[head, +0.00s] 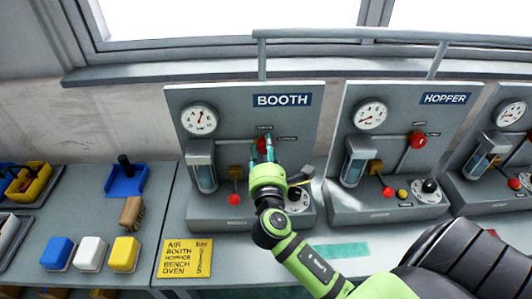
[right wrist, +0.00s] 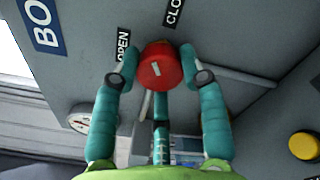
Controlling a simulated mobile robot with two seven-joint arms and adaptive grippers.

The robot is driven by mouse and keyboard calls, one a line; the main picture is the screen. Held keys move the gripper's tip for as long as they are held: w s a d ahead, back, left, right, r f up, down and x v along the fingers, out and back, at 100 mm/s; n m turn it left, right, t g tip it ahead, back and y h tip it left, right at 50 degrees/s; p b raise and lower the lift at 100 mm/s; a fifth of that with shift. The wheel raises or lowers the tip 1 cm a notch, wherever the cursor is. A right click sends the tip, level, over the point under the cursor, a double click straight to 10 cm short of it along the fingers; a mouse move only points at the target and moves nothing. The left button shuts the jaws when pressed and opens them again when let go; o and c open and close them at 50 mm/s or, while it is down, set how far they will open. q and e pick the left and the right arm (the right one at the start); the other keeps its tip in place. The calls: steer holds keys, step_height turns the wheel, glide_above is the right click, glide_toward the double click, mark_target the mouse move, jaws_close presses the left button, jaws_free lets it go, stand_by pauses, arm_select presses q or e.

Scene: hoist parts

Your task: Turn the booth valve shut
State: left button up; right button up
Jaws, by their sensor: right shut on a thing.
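The booth panel (head: 228,112) is a grey board with a blue BOOTH sign (head: 282,100). Its red round valve knob (head: 262,142) is mostly hidden behind my right gripper (head: 264,152) in the head view. In the right wrist view the red knob (right wrist: 160,68) sits between the teal fingers of my right gripper (right wrist: 160,78), which is shut on it from both sides. The knob has a small white mark on its face. An OPEN label (right wrist: 123,46) is at its upper left and a partly cut CLOSED label (right wrist: 173,12) above. My left gripper is out of view.
The booth gauge (head: 200,119) and a clear cylinder (head: 202,168) are left of the valve. The hopper panel (head: 395,100), with its own red knob (head: 417,139), stands to the right. A yellow card (head: 184,258) and coloured blocks lie on the bench at left.

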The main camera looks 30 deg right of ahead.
steer(key=m, duration=0.2)
steer(key=m+b, duration=0.1)
steer(key=m, duration=0.1)
steer(key=shift+a+f+b, duration=0.1)
steer(key=shift+f+b, duration=0.2)
steer(key=shift+f, duration=0.1)
steer(key=shift+r+m+b, duration=0.1)
steer(key=shift+m+b, duration=0.35)
steer(key=shift+m, duration=1.05)
steer(key=o, duration=1.1)
steer(key=shift+c, duration=0.2)
steer(key=shift+o, duration=0.4)
steer(key=shift+w+a+r, duration=0.1)
steer(key=shift+r, duration=0.05)
